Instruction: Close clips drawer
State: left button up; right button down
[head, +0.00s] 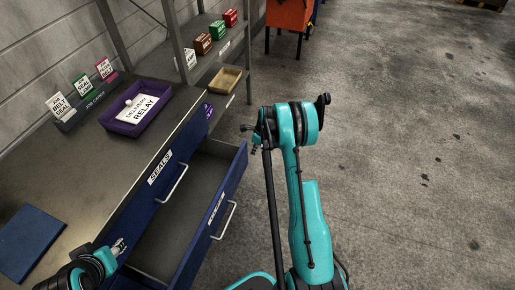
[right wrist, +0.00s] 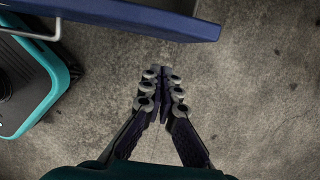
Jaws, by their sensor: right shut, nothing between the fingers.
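The blue drawer (head: 238,170) under the workbench stands pulled out, with its grey inside bare where I see it. Its front carries a small label too small to read and a metal bar handle (head: 228,220). My right gripper (head: 246,128) is shut and empty, just beyond the drawer's far front corner. In the right wrist view the closed fingers (right wrist: 163,92) point toward the blue drawer front (right wrist: 150,18), with a gap of floor between. My left gripper (head: 119,247) is low at the left, by the bench edge; its jaw state is unclear.
The SEALS drawer (head: 159,167) sits above the open one and looks shut. On the bench are a purple DELIVERY RELAY tray (head: 119,127), a card holder (head: 68,123) and a blue mat (head: 28,243). A rack with small boxes (head: 203,43) stands behind. Floor at right is clear.

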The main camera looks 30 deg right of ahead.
jog(key=shift+w+a+r+b, duration=0.15)
jog(key=shift+w+a+b, duration=0.3)
jog(key=shift+w+a, duration=0.8)
jog(key=shift+w+d, duration=0.1)
jog(key=w+a, duration=0.7)
jog(key=w, duration=0.3)
jog(key=shift+a, duration=0.35)
